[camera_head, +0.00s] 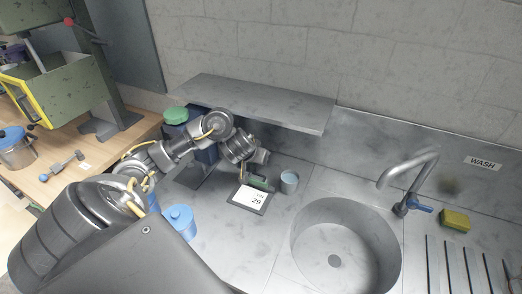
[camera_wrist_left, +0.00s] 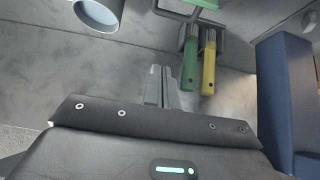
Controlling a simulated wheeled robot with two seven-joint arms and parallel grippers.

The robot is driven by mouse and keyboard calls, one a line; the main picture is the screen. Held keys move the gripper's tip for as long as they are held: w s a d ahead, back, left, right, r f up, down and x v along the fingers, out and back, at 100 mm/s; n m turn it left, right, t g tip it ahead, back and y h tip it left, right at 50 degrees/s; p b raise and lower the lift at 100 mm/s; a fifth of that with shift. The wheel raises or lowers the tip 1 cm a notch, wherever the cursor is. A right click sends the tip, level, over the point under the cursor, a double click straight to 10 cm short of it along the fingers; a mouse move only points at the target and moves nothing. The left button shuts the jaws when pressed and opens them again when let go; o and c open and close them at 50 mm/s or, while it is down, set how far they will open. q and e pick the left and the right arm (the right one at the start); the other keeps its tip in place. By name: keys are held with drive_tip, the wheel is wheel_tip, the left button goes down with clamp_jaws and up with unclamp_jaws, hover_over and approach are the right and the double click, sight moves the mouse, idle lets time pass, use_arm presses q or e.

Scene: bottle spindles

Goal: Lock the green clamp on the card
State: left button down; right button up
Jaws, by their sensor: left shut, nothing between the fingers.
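The card (camera_head: 250,198), white with "29" on a dark plate, lies on the steel counter left of the sink. The green clamp (camera_head: 260,183) is at its back edge, partly hidden by my arm. In the left wrist view, a green handle (camera_wrist_left: 190,66) and a yellow handle (camera_wrist_left: 209,68) stand side by side on dark metal, with a green part (camera_wrist_left: 200,3) at the top edge. My left gripper (camera_wrist_left: 161,72) is shut and empty, left of the handles and apart from them in that view. Whether the clamp is locked cannot be told. My right gripper is not in view.
A grey-blue cup (camera_head: 289,183) stands right of the clamp. A dark blue box (camera_head: 207,152) is behind my arm, under the steel shelf (camera_head: 260,103). A blue canister (camera_head: 180,221) stands near my forearm. The sink (camera_head: 345,250) is to the right.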

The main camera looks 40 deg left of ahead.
use_arm(q)
drive_tip(key=b+x, duration=0.4)
drive_tip(key=x, duration=0.5)
drive_tip(key=shift+s+d+f, duration=0.1)
drive_tip(key=shift+s+f, duration=0.1)
drive_tip(key=s, duration=0.2)
drive_tip(key=d, duration=0.1)
drive_tip(key=shift+s+f, duration=0.35)
drive_tip(key=shift+s, duration=0.05)
drive_tip(key=shift+s+f, duration=0.1)
drive_tip(key=shift+s, duration=0.05)
drive_tip(key=shift+f, duration=0.1)
